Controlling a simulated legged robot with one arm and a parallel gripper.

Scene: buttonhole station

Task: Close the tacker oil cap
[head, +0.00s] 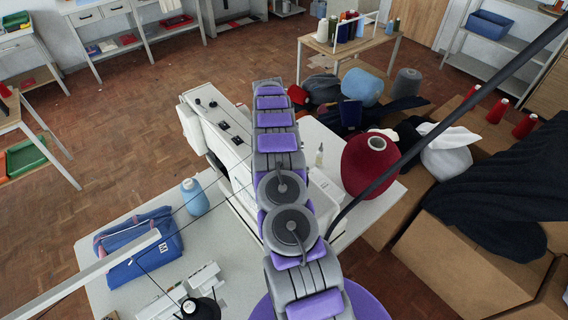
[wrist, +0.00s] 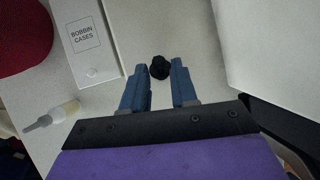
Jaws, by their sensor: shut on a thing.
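My gripper (wrist: 160,70) shows in the wrist view with its two blue fingers on either side of a small black faceted cap (wrist: 160,67), shut on it at the fingertips. Whether the cap sits on a neck or hangs free is hidden. The white tacker (head: 232,143) stands on the table in the head view, partly behind my arm. A white body, probably the tacker's, fills the right of the wrist view (wrist: 275,45). In the head view my arm hides the gripper and the cap.
A box marked "BOBBIN CASES" (wrist: 86,40) and a small bottle (wrist: 52,116) lie left of my gripper. A red thread cone (head: 368,165) stands at the table's right side.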

